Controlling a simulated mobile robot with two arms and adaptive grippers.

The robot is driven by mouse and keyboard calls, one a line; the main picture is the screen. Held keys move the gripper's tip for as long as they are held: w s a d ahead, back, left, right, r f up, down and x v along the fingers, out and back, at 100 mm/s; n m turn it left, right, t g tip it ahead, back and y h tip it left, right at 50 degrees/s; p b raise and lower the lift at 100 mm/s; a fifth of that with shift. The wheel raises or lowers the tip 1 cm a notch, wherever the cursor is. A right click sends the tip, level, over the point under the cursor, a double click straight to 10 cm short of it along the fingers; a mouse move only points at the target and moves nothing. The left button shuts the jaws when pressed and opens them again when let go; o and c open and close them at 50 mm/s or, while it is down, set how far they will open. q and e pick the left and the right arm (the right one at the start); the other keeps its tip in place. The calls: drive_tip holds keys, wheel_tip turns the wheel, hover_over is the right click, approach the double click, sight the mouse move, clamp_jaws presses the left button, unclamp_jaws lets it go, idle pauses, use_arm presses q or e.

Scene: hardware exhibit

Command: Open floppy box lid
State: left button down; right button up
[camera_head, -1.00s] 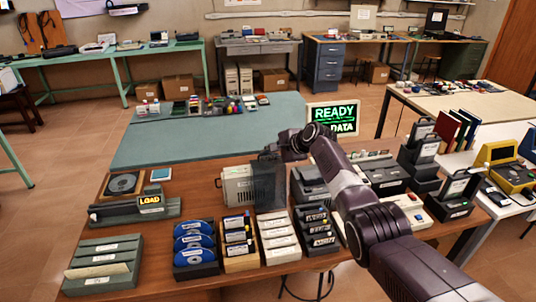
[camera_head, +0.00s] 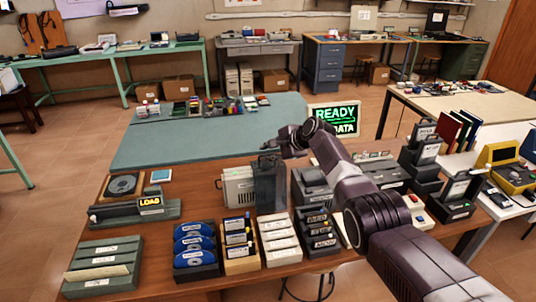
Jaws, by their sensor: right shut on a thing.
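The floppy box (camera_head: 238,187) is a beige box on the wooden table, left of the display's middle. Its smoky, see-through lid (camera_head: 270,187) stands up at the box's right side, raised off the top. My right gripper (camera_head: 270,147) reaches in from the right and is shut on the lid at its upper edge. The fingertips are small and dark, so the exact contact is hard to see. My left gripper is not in view.
Disc holders (camera_head: 195,250) and small card racks (camera_head: 278,240) stand in front of the box. Dark drive units (camera_head: 313,186) sit close to the right of the lid. A READY DATA screen (camera_head: 334,120) stands behind my arm. The green mat (camera_head: 200,142) has free room behind the box.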

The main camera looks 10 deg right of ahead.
drive_tip(key=shift+w+a+r, duration=0.1)
drive_tip(key=shift+r, duration=0.2)
drive_tip(key=shift+s+d+r, duration=0.2)
drive_tip(key=shift+s+r, duration=0.05)
drive_tip(key=shift+s, duration=0.05)
drive_tip(key=v, duration=1.1)
drive_tip(key=shift+s+d+f, duration=0.15)
drive_tip(key=shift+f, duration=0.1)
